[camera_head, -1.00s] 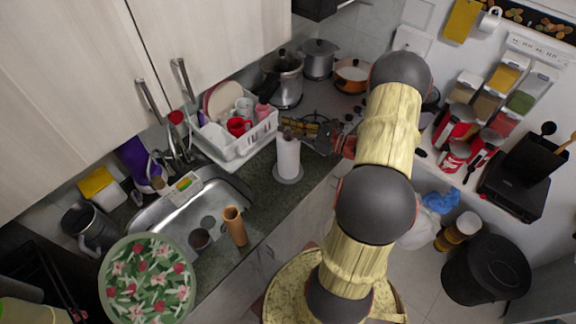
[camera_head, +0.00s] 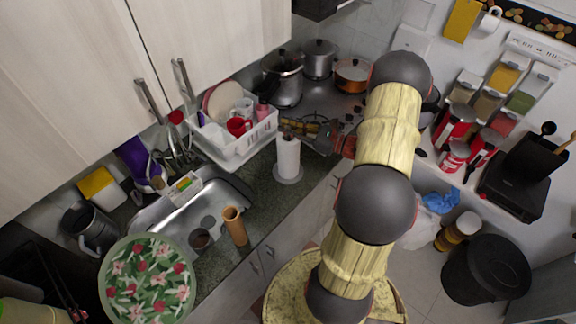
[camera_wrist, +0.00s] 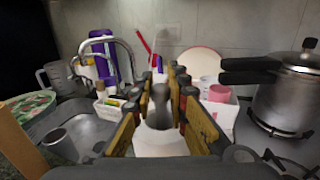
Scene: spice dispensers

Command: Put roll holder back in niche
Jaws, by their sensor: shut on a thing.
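The roll holder (camera_head: 288,160) is a white paper roll on a grey round base with a dark knob on top. It stands upright on the dark counter (camera_head: 262,208) beside the sink, in the head view. My gripper (camera_head: 292,130) comes from the right and is shut on the top of the roll holder. In the wrist view the dark knob of the roll holder (camera_wrist: 159,108) is between the yellow and black fingers of my gripper (camera_wrist: 160,90), with the white roll below. I cannot make out the niche for certain.
A white dish rack (camera_head: 232,148) stands just behind the roll holder. A sink (camera_head: 190,215) and a brown cylinder (camera_head: 235,226) are to the left. Pots (camera_head: 284,76) and the stove (camera_head: 325,103) are behind. A black bin (camera_head: 485,270) stands on the floor at right.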

